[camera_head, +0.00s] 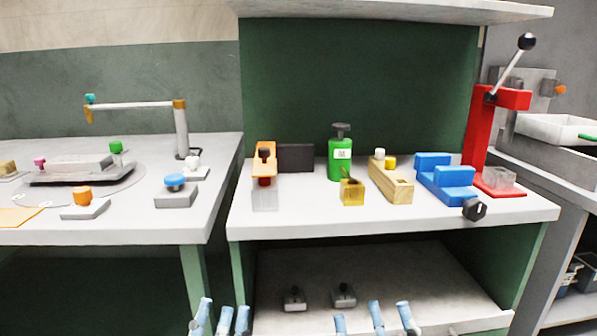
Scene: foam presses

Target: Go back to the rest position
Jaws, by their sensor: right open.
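My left gripper (222,316) shows at the bottom edge, left of centre, as light-blue fingertips standing apart with nothing seen between them. My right gripper (372,320) shows at the bottom edge, right of centre, its light-blue fingertips spread wide and empty. Both grippers appear below the level of the worktops and in front of the green cabinet. The rest of both grippers and my arms is out of the picture. Neither gripper appears to touch anything.
The middle worktop (330,222) bears an orange clamp (264,160), green bottle (341,160), wooden block (391,181), blue block (445,178) and red lever press (478,135). Its lower shelf (400,275) holds two small knobbed blocks. A left table (140,222) carries a round plate and knobs.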

